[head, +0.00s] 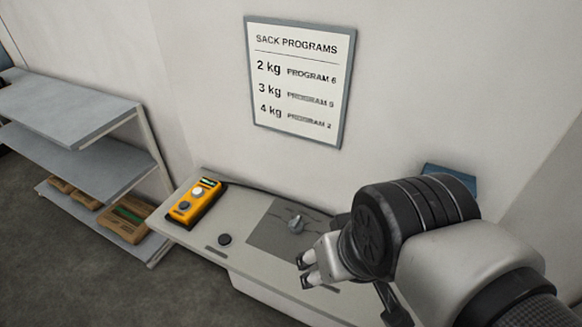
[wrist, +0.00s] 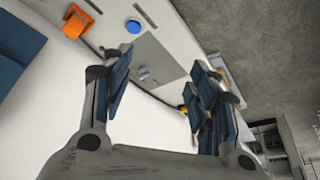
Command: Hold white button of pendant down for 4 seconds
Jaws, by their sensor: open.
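The yellow pendant (head: 203,205) lies on the left end of the grey console. Its round white button (head: 197,191) faces up, between a small greenish display and a dark button (head: 184,206). My gripper (head: 304,271) is open and empty above the console's front, to the right of the pendant and well apart from it. In the wrist view my open fingers (wrist: 160,66) frame the console and its knob. A small yellow patch (wrist: 185,109) beside the right finger may be the pendant, mostly hidden; its white button cannot be made out there.
The console (head: 185,233) also bears a grey knob (head: 295,221) and a black button (head: 225,239). A blue button (wrist: 133,26) and an orange part (wrist: 75,25) show in the wrist view. A sack program sign (head: 298,85) hangs behind. Shelves (head: 75,105) stand left.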

